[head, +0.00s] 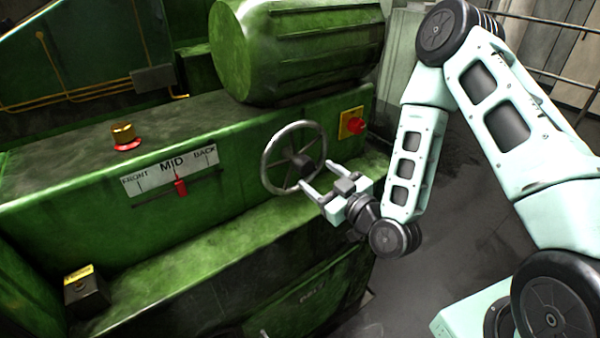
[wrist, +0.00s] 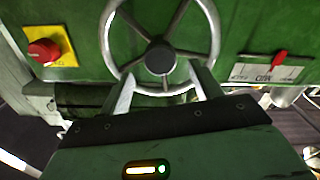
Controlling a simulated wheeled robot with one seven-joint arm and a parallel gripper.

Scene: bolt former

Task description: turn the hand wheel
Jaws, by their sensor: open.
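The hand wheel (head: 293,158) is a metal ring with spokes and a dark hub, mounted on the front of the green machine. It also shows at the top middle of the wrist view (wrist: 161,57), with its upper rim cut off. My gripper (head: 305,178) is open, with its two fingers pointing at the lower part of the wheel. In the wrist view the fingers (wrist: 160,85) stand apart on either side below the hub, over the lower rim. I cannot tell whether they touch the rim.
A red button on a yellow plate (head: 352,123) is right of the wheel. A FRONT/MID/BACK scale (head: 172,172) has its red pointer at MID. A green ledge (head: 215,250) juts out below the wheel. A small box with a yellow top (head: 86,290) stands at the left.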

